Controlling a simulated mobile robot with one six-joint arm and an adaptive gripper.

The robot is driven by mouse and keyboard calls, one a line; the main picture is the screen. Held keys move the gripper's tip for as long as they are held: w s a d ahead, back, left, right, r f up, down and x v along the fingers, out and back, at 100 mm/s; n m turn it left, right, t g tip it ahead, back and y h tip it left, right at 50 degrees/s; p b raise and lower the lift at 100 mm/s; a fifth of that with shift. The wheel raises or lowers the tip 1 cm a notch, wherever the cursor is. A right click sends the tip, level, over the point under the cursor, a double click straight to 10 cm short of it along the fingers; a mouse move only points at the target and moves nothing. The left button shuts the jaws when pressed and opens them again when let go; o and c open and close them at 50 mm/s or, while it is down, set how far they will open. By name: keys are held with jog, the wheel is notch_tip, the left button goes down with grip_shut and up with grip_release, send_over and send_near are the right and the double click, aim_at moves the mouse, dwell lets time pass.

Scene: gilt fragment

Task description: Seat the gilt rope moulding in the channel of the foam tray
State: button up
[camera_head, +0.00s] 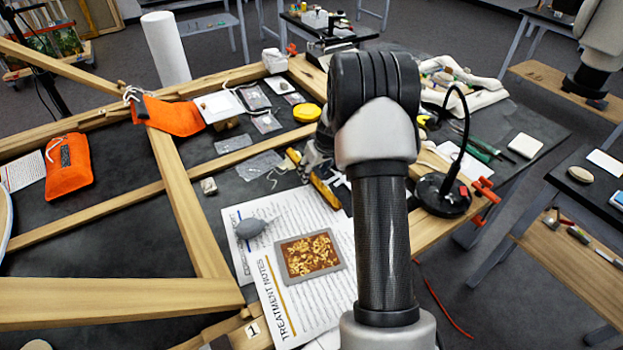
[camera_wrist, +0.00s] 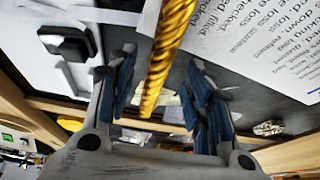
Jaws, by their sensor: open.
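The gilt rope moulding (camera_wrist: 170,45) is a twisted gold rod in the wrist view. It runs from the top edge down between the fingers of my gripper (camera_wrist: 160,58). The gripper is open, with a blue-padded finger on each side of the rod; whether either pad touches it cannot be told.
A treatment notes sheet (camera_head: 268,285) lies on the dark table with a framed gilt fragment (camera_head: 309,257) and a grey bulb (camera_head: 250,228) on it. A black-based lamp (camera_head: 441,196) stands right of my arm. Wooden beams (camera_head: 185,200) cross the left. An orange bag (camera_head: 68,174) lies there.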

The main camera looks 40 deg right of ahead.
jog(key=shift+x, duration=0.8)
jog(key=shift+r, duration=0.1)
jog(key=shift+c, duration=0.2)
grip_shut()
